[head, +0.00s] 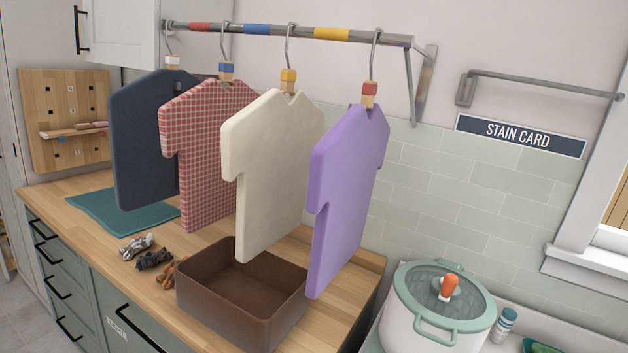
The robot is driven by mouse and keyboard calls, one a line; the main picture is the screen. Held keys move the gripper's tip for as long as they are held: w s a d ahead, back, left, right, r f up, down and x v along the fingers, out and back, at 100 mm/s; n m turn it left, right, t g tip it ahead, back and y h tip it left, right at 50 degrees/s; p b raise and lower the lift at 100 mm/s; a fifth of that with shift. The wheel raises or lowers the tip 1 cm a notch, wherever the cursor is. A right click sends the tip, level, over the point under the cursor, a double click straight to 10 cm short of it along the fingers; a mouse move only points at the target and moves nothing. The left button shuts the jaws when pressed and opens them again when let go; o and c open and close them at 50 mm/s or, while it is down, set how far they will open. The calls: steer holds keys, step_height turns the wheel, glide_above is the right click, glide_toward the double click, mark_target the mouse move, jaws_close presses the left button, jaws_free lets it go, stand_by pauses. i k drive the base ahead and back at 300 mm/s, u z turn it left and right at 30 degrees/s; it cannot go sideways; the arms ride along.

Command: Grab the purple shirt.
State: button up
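The purple shirt (346,195) hangs at the right end of a row of shirts in the head view. Its hanger (370,95) has a red block and a metal hook over the rail (285,31). The shirt hangs above the wooden counter, to the right of the cream shirt (270,170), and its lower part is in front of the tiled wall. My gripper is not in view.
A red checked shirt (203,140) and a dark blue shirt (140,130) hang further left. A brown open box (240,310) stands on the wooden counter (365,275) below. A white pot (440,325) with a green-rimmed lid stands at lower right. A second, empty bar (540,82) is on the right wall.

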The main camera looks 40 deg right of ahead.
mark_target(344, 164)
steer(key=z, duration=0.05)
steer(key=i, duration=1.1)
